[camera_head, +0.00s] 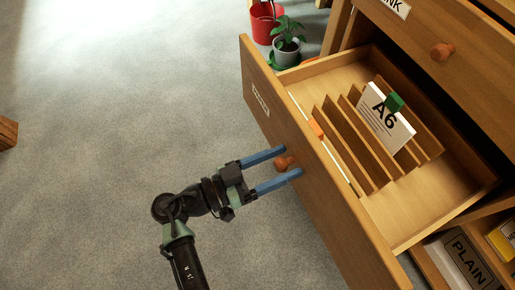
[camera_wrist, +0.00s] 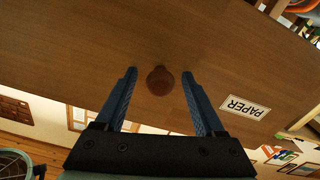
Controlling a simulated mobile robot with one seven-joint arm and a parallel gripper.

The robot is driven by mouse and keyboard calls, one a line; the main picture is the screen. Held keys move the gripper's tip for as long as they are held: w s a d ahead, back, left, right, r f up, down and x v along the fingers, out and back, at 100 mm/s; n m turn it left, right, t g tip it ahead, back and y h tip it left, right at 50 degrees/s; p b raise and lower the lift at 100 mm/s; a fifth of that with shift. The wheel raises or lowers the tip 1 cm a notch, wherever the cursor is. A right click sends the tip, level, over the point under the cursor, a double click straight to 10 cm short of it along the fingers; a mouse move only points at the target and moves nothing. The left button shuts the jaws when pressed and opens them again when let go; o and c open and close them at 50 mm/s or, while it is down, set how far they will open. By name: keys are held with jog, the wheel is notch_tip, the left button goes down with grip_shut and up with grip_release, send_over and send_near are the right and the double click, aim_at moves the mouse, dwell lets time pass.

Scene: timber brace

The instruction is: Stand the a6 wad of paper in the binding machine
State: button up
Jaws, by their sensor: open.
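The a6 wad of paper (camera_head: 386,118) is a white block marked "A6" with a green clip on its top edge. It stands tilted among wooden dividers inside the open drawer (camera_head: 322,188). My gripper (camera_head: 290,162) is open, with its blue fingers on either side of the drawer's round wooden knob (camera_head: 284,162). The wrist view shows the knob (camera_wrist: 160,80) between the two fingers, with a gap on each side. I cannot see the binding machine in either view.
An orange tab (camera_head: 316,128) shows by the dividers near the drawer front. A closed drawer (camera_head: 450,40) is above, and a compartment with a "PLAIN" pack (camera_head: 467,262) is below. A potted plant (camera_head: 287,45) and red bucket (camera_head: 266,24) stand behind the drawer.

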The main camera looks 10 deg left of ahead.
jog(key=p+v, duration=0.3)
jog(key=v, duration=1)
